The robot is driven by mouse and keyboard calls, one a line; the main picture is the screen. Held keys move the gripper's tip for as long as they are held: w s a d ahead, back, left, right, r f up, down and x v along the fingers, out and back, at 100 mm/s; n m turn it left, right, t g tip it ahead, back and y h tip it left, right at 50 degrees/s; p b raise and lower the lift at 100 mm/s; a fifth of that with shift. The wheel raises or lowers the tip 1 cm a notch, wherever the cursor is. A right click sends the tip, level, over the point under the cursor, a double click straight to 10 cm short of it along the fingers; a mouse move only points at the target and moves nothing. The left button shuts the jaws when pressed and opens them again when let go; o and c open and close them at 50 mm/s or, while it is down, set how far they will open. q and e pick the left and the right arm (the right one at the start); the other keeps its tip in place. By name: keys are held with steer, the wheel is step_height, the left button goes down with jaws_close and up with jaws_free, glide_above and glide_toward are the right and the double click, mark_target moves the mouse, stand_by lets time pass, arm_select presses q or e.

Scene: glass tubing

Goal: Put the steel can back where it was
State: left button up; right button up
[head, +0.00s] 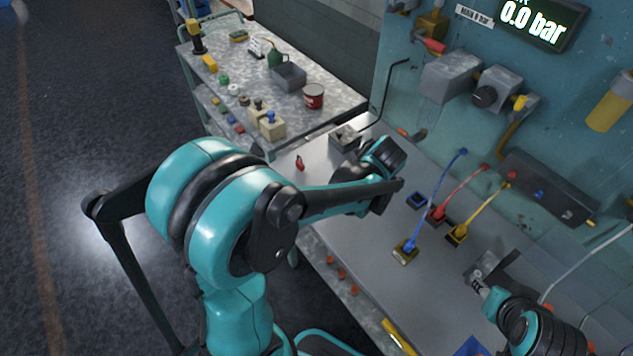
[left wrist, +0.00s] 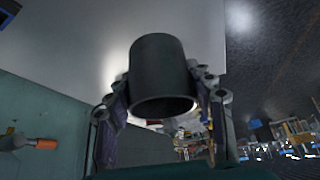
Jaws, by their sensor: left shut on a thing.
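In the left wrist view, the steel can (left wrist: 160,72) is a dark grey cylinder with a round rim facing the camera. My left gripper (left wrist: 162,95) is shut on it, with one finger on each side. In the head view, my left gripper (head: 384,165) is over the far part of the grey bench, and a dark rounded shape is there; I cannot tell how much of it is can. My right gripper (head: 478,283) is low over the bench at the right; whether its fingers are open or shut is unclear.
A small metal block (head: 345,138) sits close behind the left gripper. Blue, red and yellow tubes (head: 470,208) run from the wall panel to blocks on the grey bench (head: 350,235). A cart (head: 235,75) with a red tin (head: 313,96) and a grey bin (head: 289,76) stands behind.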

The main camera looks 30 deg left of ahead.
arm_select(q)
steer(key=w+a+f+b, duration=0.1)
steer(key=a+f, duration=0.1)
steer(key=a, duration=0.1)
steer(key=w+a+f+b, duration=0.1)
steer(key=a+f, duration=0.1)
steer(key=a, duration=0.2)
steer(key=w+a+f+b, duration=0.1)
steer(key=a+f, duration=0.1)
steer(key=a, duration=0.2)
steer(key=shift+a+f, duration=0.1)
steer(key=shift+f, duration=0.3)
step_height(320, 180, down, 4)
steer(key=shift+f+b, duration=0.1)
steer(key=shift+b, duration=0.95)
steer(key=shift+s, duration=0.1)
steer(key=o, duration=1.3)
steer(key=shift+o, duration=0.2)
